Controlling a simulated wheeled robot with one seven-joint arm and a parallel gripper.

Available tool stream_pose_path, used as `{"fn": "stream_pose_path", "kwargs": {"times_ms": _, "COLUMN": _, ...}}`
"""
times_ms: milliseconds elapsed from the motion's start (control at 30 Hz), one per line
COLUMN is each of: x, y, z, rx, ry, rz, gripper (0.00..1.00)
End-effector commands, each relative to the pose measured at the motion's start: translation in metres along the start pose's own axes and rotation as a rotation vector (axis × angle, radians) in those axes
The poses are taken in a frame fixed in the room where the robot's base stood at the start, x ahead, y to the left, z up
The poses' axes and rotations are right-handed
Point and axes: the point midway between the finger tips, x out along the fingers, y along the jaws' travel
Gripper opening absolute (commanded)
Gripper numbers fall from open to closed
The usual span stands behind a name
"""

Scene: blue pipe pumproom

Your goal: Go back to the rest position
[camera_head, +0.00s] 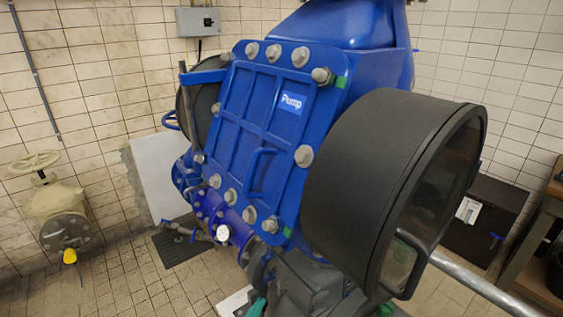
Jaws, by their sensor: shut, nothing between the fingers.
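A large blue pump housing (262,125) with a bolted front cover and a white-on-blue "iPump" label (292,103) fills the middle of the head view. A blue handle (260,172) sits on the cover. My gripper does not show in this view, so its place relative to the pump cannot be told.
A big dark cylinder (365,165) with a clear round end and a handle juts toward me at right. A cream valve (55,212) with a handwheel stands at left. A grey box (198,21) hangs on the tiled wall. Tiled floor (115,270) is open at lower left.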

Motion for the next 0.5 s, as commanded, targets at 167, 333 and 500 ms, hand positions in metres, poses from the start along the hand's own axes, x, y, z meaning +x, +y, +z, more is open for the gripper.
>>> {"fn": "stream_pose_path", "kwargs": {"times_ms": 167, "x": -0.014, "y": -0.066, "z": -0.018, "rx": -0.313, "ry": -0.115, "rz": 0.033, "gripper": 0.00}}
{"fn": "stream_pose_path", "kwargs": {"times_ms": 333, "x": -0.041, "y": -0.117, "z": -0.025, "rx": -0.613, "ry": -0.213, "rz": 0.064, "gripper": 0.00}}
{"fn": "stream_pose_path", "kwargs": {"times_ms": 500, "x": -0.079, "y": -0.162, "z": -0.029, "rx": -0.912, "ry": -0.299, "rz": 0.095, "gripper": 0.00}}
